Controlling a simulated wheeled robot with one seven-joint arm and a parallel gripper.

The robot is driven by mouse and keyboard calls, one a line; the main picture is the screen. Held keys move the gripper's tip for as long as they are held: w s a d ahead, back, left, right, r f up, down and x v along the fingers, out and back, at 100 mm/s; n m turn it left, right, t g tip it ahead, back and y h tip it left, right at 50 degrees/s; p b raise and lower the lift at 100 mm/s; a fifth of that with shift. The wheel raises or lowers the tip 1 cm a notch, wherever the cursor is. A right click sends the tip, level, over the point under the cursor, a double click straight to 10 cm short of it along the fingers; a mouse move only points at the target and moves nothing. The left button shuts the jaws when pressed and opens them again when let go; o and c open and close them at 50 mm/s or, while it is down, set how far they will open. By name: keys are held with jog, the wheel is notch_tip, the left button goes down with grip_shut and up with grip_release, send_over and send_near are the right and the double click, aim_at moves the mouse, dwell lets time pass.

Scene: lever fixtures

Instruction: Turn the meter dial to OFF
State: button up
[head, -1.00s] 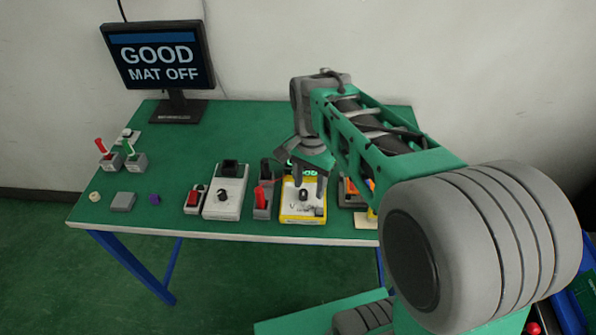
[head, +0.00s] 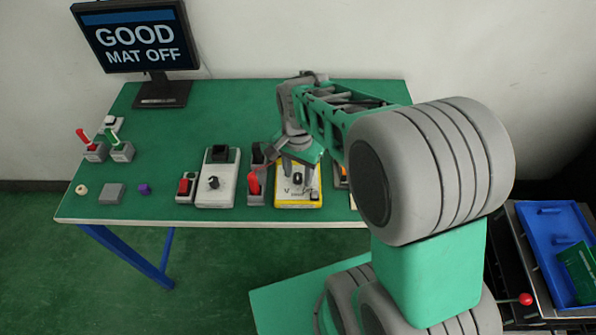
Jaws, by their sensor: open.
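The meter (head: 283,199) is a white-faced box with a yellow edge near the table's front, right of centre. Its dark round dial (head: 297,179) has a small knob and shows near the middle of the face. My gripper (head: 297,173) points down over the meter, open, with its grey fingers on the left and right of the dial. I cannot tell whether the fingers touch it. The upper part of the meter is hidden behind my gripper, and the dial's marks are too small to read.
A red-handled lever (head: 254,183) stands close left of the meter. Farther left are a white box with a black knob (head: 213,183) and a red switch (head: 184,187). Red and green levers (head: 115,140) stand at the far left, below a monitor (head: 133,38) reading "GOOD MAT OFF". The table's back middle is clear.

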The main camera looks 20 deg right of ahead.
jog(key=shift+c, duration=0.5)
grip_shut()
jog(key=shift+n, duration=0.3)
jog(key=n, duration=0.3)
jog(key=shift+n, duration=0.3)
jog(key=n, duration=0.4)
jog(key=shift+w+a+n, duration=0.1)
jog(key=shift+n, duration=0.2)
jog(key=shift+o, duration=0.5)
grip_release()
